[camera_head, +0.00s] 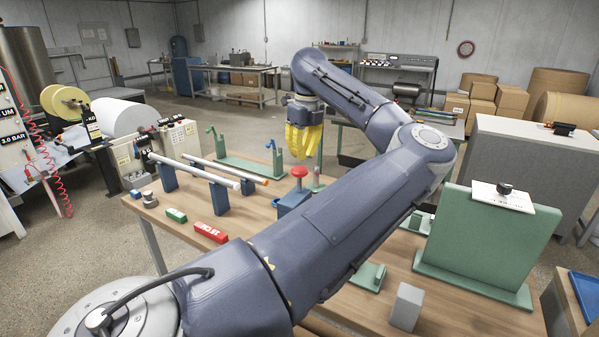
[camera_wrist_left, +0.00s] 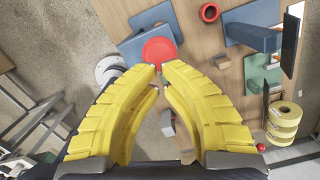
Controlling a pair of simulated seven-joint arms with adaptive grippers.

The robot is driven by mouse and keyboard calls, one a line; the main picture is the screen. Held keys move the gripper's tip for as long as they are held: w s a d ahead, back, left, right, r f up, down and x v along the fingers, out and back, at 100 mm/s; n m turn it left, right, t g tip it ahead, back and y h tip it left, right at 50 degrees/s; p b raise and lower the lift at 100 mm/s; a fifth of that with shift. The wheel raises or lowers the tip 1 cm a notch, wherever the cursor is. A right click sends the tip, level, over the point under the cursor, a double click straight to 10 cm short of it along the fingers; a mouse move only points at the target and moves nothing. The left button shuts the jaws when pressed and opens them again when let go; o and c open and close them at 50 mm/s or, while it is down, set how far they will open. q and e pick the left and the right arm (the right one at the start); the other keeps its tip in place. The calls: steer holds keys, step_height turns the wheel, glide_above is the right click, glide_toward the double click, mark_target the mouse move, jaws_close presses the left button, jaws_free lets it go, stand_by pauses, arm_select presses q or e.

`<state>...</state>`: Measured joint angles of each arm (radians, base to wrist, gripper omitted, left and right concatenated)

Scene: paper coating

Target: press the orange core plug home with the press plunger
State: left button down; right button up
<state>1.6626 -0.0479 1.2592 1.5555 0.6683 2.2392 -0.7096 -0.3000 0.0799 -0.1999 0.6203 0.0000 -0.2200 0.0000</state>
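The press plunger is a red knob (camera_head: 299,172) on a short post above a blue block (camera_head: 292,204) on the wooden table. In the left wrist view a round red top (camera_wrist_left: 158,50), which looks like this knob, lies just beyond my fingertips. The orange core plug (camera_head: 265,182) sits at the near end of a pale tube (camera_head: 228,170); how deep it is seated is too small to tell. My left gripper (camera_head: 302,152), with yellow fingers, points down above and behind the knob; it also shows in the left wrist view (camera_wrist_left: 160,68), empty, its fingertips a little apart. My right gripper is not in view.
A second tube (camera_head: 195,168) lies alongside on blue stands. Red (camera_head: 210,233) and green (camera_head: 176,215) blocks lie near the table's left edge. A green upright panel (camera_head: 480,240) and a grey block (camera_head: 406,306) stand at the right. My left arm spans the table's middle.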

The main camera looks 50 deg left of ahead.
mark_target(301, 169)
arm_select(q)
steer(key=shift+a+f, duration=0.2)
steer(key=shift+f, duration=1.95)
